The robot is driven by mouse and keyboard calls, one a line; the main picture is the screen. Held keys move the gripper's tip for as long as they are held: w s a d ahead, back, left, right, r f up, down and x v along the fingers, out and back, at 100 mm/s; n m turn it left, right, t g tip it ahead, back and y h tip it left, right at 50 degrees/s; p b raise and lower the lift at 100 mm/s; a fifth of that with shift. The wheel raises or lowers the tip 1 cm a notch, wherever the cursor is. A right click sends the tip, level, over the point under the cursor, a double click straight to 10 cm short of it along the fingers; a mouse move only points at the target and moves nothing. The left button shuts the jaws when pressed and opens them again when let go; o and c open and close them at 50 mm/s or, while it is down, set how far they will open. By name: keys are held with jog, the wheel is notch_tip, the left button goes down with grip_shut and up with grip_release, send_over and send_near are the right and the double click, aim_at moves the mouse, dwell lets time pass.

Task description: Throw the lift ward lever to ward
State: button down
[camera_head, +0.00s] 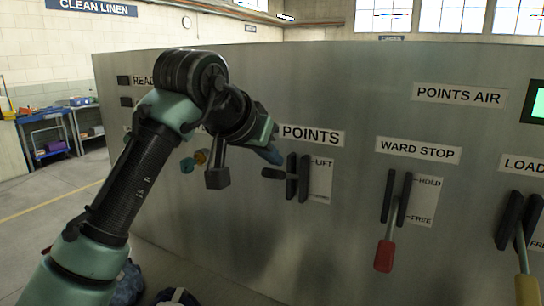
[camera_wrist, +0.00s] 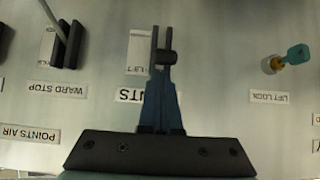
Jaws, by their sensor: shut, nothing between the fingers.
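The points lever (camera_head: 273,174) has a dark knob sticking out from a slot between two black plates below the POINTS label (camera_head: 312,136). Its knob stands near the LIFT mark (camera_head: 323,164); the lower mark is too small to read. In the upside-down wrist view the knob (camera_wrist: 167,57) shows just beyond my fingertips. My gripper (camera_head: 277,158) is shut and empty, with blue fingers that also show in the wrist view (camera_wrist: 158,73). It is just above the knob in the head view; whether they touch is unclear.
The ward stop lever (camera_head: 384,255), red-handled, hangs at FREE to the right. A teal key (camera_wrist: 297,54) sits in the lift lock to the left of the points lever. The metal panel (camera_head: 340,75) is otherwise flat.

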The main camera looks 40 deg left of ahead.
aim_at(269, 175)
jog(key=shift+s+d+f+t+b, duration=0.1)
jog(key=shift+s+f+t+b, duration=0.3)
jog(key=shift+b, duration=0.75)
jog(key=shift+f+b, duration=0.35)
jog(key=shift+b, duration=0.05)
jog(key=b, duration=0.1)
jog(key=f+b, duration=0.1)
jog(key=shift+s+d+f+t+b, duration=0.1)
jog(key=shift+s+f+t+b, duration=0.1)
jog(key=shift+f+t+b, duration=0.15)
notch_tip(269, 175, down, 11)
jog(key=s+t+y+b, duration=0.1)
jog(key=t+b, duration=0.6)
jog(key=b, duration=1.1)
jog(key=shift+y, duration=0.6)
jog(key=shift+d+f+t, duration=0.1)
jog(key=shift+f+t, duration=0.05)
jog(key=shift+t, duration=0.1)
